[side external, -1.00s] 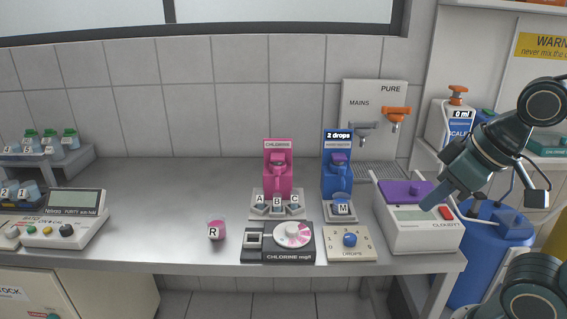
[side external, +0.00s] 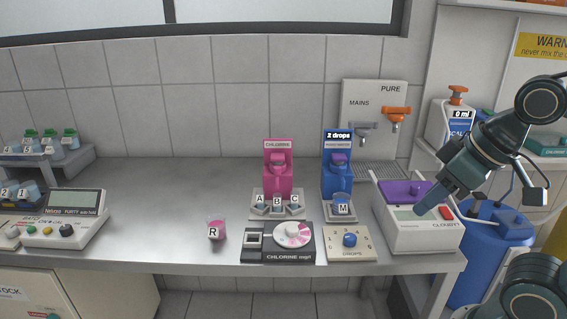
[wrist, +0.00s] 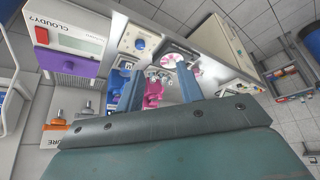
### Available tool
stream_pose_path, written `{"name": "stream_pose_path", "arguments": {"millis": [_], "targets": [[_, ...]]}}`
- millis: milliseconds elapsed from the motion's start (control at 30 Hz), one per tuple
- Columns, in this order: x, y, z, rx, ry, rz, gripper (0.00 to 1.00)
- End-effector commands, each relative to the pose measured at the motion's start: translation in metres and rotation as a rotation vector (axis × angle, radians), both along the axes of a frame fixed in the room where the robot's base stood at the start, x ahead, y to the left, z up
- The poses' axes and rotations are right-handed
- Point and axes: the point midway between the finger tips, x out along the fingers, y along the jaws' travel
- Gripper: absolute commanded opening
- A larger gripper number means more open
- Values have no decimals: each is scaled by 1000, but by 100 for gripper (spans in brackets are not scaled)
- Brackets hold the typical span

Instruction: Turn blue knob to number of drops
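The blue knob (side external: 350,240) sits on a beige panel marked DROPS (side external: 338,254) at the front of the bench. The knob also shows in the wrist view (wrist: 140,43). Behind it stands a blue dispenser (side external: 337,180) with a small cup marked M (side external: 343,207) at its foot. A label (side external: 338,135) above the dispenser ends in "drops"; its first character is unclear. My gripper (side external: 425,207) is in the air to the right of the knob, in front of the cloudy meter. In the wrist view its fingers (wrist: 160,88) are apart with nothing held between them.
The white cloudy meter (side external: 425,238) with a purple top stands right of the panel. A dark chlorine panel with a pink dial (side external: 293,235) is left of it. A cup marked R (side external: 216,230) and the pink dispenser (side external: 278,170) stand farther left.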

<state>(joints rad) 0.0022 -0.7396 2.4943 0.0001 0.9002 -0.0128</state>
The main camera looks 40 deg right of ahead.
Motion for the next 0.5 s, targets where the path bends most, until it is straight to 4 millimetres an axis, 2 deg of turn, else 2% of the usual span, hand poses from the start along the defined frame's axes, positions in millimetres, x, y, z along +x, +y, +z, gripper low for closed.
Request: {"name": "stream_pose_path", "arguments": {"millis": [33, 67, 267, 500], "targets": [[2, -1, 0, -4, 6, 6, 47], [4, -1, 0, -8, 11, 10, 52], [22, -5, 1, -52, 62, 81, 52], [57, -16, -4, -119, 154, 220, 52]]}}
